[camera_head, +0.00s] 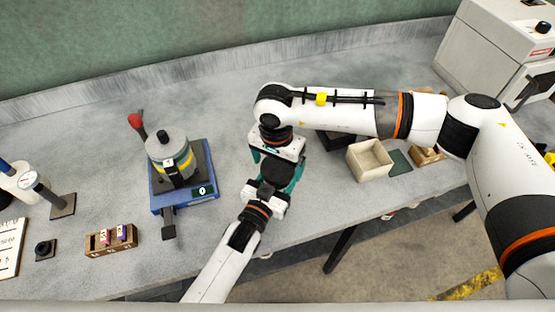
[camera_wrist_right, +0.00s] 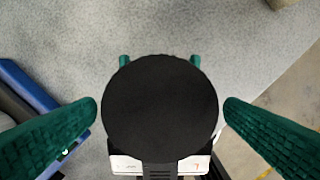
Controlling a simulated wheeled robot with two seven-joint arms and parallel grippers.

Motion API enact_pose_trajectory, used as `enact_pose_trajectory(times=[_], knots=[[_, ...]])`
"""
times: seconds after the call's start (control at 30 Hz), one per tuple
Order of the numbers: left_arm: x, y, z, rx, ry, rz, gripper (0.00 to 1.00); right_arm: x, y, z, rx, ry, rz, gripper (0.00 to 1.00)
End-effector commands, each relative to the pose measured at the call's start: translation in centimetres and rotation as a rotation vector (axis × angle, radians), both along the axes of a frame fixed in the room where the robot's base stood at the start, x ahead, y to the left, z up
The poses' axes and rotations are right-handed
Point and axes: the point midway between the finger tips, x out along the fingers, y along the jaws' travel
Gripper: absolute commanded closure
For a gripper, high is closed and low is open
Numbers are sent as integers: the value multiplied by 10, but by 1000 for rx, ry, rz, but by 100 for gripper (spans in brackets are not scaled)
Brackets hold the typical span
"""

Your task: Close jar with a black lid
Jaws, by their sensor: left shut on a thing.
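The black round lid (camera_wrist_right: 160,105) fills the middle of the right wrist view, seen from above; it hides the jar body under it. In the head view the lid (camera_head: 275,171) shows as a dark shape between my two grippers. My left gripper (camera_head: 268,186) is shut on the jar under the lid; its green fingertips (camera_wrist_right: 160,62) stick out past the lid. My right gripper (camera_wrist_right: 161,107) is open, with one green finger on each side of the lid and a narrow gap at both. In the head view the right gripper (camera_head: 276,165) is above the left one.
A blue device with a grey pot (camera_head: 172,155) stands left of my grippers. A small wooden rack (camera_head: 111,241) is at the front left. A beige open box (camera_head: 369,160) stands on the right, beside a dark green pad (camera_head: 400,162). The table's front edge is close to my left gripper.

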Motion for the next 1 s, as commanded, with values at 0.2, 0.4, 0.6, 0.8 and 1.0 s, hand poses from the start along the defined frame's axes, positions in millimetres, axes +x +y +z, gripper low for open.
enact_pose_trajectory(times=[0.2, 0.4, 0.6, 0.8, 1.0], knots=[[0, 0, 1, -1, -3, 0, 100, 0, 0, 0, 0, 0, 0, 42], [0, 0, 1, -1, -3, 0, 100, 0, 0, 1, 0, 0, -12, 54], [0, 0, 1, -1, -3, 0, 100, 0, 0, 1, 14, -6, -300, 54], [0, 0, 1, -1, -3, 0, 100, -1, 0, 0, 28, -13, -673, 54], [0, 0, 1, 0, -2, -1, 100, 0, 1, 0, 35, -18, -810, 54]])
